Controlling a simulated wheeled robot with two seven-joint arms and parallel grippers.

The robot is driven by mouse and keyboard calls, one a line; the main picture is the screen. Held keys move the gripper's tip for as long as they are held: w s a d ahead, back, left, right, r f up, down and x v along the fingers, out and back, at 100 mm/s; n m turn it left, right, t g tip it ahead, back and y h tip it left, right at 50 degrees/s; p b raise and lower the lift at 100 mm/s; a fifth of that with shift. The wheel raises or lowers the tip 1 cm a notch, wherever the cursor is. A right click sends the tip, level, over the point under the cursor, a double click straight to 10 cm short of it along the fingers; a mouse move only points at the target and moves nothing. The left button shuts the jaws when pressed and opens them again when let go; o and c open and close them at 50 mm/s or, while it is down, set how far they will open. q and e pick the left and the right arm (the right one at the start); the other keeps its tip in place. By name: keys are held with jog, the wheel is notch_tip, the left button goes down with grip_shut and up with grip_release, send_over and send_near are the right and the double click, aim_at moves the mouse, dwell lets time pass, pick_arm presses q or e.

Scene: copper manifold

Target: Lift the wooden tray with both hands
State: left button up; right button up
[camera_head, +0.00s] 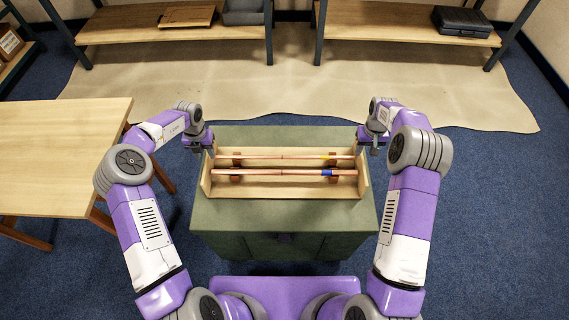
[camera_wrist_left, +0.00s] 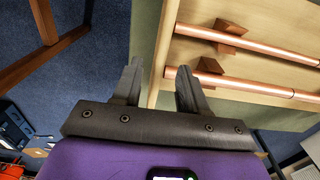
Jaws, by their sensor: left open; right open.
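The wooden tray (camera_head: 285,207) is a light, shallow box resting on a green cabinet. It holds copper pipes (camera_head: 275,172) on small brown wooden blocks. My left gripper (camera_head: 208,148) is open at the tray's left end wall. In the left wrist view the left gripper's fingers (camera_wrist_left: 159,75) are spread, one on each side of the line of the tray's end wall (camera_wrist_left: 165,45); I cannot tell how far they reach down or whether they touch. My right gripper (camera_head: 368,149) is open at the tray's right end wall; its fingertips are small and partly hidden.
The green cabinet (camera_head: 285,240) has free top behind the tray. A wooden table (camera_head: 60,150) stands at the left, close to my left arm. Shelves (camera_head: 405,22) stand at the back, with a dark case (camera_head: 462,20) and a wooden board (camera_head: 187,16) on them.

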aim_at(209, 163)
pick_arm(q)
jog(key=shift+s, duration=0.2)
pick_arm(e)
jog(key=shift+s, duration=0.2)
pick_arm(q)
jog(key=shift+f, duration=3.8)
pick_arm(e)
jog(key=shift+f, duration=3.8)
pick_arm(q)
grip_shut()
pick_arm(e)
grip_shut()
pick_arm(q)
jog(key=shift+w+r, duration=0.1)
jog(key=shift+w, duration=0.05)
pick_arm(e)
jog(key=shift+w+r, duration=0.1)
jog(key=shift+w, duration=0.05)
